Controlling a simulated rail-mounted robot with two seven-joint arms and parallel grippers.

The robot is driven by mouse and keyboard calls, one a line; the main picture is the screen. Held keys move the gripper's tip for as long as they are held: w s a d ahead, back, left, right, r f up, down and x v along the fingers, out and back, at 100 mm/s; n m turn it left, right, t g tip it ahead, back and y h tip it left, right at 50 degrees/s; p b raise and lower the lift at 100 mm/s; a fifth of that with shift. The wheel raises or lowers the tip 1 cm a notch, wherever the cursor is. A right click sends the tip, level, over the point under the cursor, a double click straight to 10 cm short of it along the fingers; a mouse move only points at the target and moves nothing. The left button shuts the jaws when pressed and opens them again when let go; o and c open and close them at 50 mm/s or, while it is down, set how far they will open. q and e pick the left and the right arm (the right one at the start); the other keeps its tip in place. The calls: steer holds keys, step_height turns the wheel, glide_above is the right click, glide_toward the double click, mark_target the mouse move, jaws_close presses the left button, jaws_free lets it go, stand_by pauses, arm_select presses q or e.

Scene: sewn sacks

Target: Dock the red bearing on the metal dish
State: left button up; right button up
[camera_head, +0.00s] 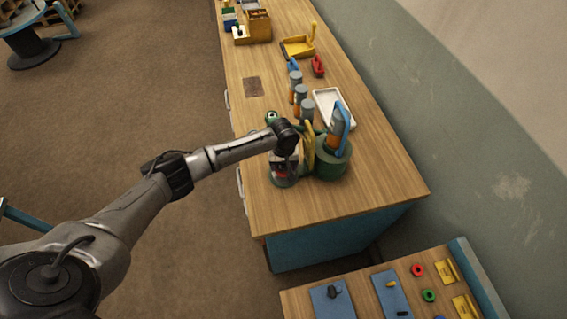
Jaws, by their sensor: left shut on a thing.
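My left gripper (282,171) comes in from the left over the near end of the wooden bench. It is shut on a small red thing (281,173), which looks like the red bearing; my fingers and wrist hide most of it. Right under the gripper is a round grey-green dish (284,182), likely the metal dish, and its far side is covered by the gripper. I cannot tell whether the bearing touches the dish. My right gripper is out of view.
A green canister (331,166) with an orange and blue tool stands close to the right of the gripper. A lower table (355,284) holds coloured parts.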

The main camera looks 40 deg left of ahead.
stand_by(0.5)
arm_select(q)
steer(key=shift+f, duration=0.6)
steer(key=o, duration=0.8)
steer(key=shift+o, duration=0.2)
step_height(320, 180, up, 4)
steer(key=p, duration=0.4)
steer(key=shift+f, duration=0.2)
step_height(320, 180, up, 3)
steer(key=p, duration=0.3)
steer(key=shift+r+p, duration=0.1)
steer(key=shift+p, duration=0.3)
step_height(320, 180, up, 4)
steer(key=p, duration=0.5)
steer(key=shift+r, duration=0.1)
